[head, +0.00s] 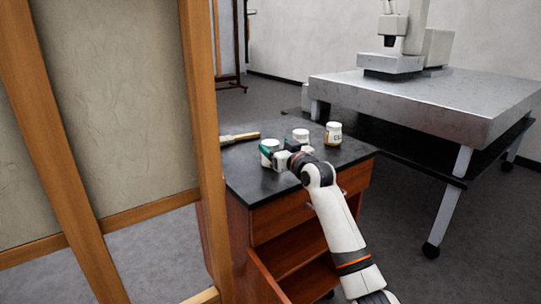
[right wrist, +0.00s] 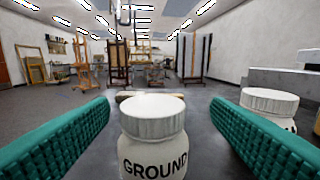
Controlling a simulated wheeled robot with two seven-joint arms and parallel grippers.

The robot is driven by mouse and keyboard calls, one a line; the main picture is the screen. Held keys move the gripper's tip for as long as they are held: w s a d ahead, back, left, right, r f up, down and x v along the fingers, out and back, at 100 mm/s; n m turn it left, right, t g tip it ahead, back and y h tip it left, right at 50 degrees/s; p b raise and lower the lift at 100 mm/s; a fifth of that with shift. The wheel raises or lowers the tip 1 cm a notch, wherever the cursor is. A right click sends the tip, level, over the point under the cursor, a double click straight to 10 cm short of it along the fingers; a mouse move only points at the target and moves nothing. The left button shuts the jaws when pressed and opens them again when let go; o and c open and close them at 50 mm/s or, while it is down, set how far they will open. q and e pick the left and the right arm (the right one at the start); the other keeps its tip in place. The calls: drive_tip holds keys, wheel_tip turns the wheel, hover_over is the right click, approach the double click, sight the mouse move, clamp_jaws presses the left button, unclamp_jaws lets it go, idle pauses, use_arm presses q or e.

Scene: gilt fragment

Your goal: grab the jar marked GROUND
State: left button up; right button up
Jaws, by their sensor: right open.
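The jar marked GROUND (right wrist: 153,150) is white with a white lid and stands upright in the right wrist view, its black lettering facing the camera. It stands between the two teal fingers of my right gripper (right wrist: 155,135), with a visible gap on each side. In the head view the same jar (head: 269,145) stands on the dark cabinet top, partly hidden by my right gripper (head: 274,151). My right gripper is open and reaches in low from the right. My left gripper is in neither view.
A second white jar (head: 301,135), also seen in the right wrist view (right wrist: 269,112), stands just outside one finger. A third jar (head: 333,134) stands farther right. A brush (head: 240,137) lies behind. A wooden frame (head: 205,130) rises at left; a metal table (head: 430,100) stands right.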

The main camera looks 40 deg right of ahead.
sight(267, 141)
drive_tip(key=x, duration=0.4)
drive_tip(key=shift+w+a+f, duration=0.25)
drive_tip(key=shift+w, duration=0.1)
drive_tip(key=shift+w+d, duration=0.1)
drive_tip(key=shift+w, duration=0.2)
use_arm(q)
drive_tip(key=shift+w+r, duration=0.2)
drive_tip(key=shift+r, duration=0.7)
use_arm(e)
drive_tip(key=c, duration=0.9)
drive_tip(key=shift+r, duration=0.1)
drive_tip(key=shift+c, duration=1.3)
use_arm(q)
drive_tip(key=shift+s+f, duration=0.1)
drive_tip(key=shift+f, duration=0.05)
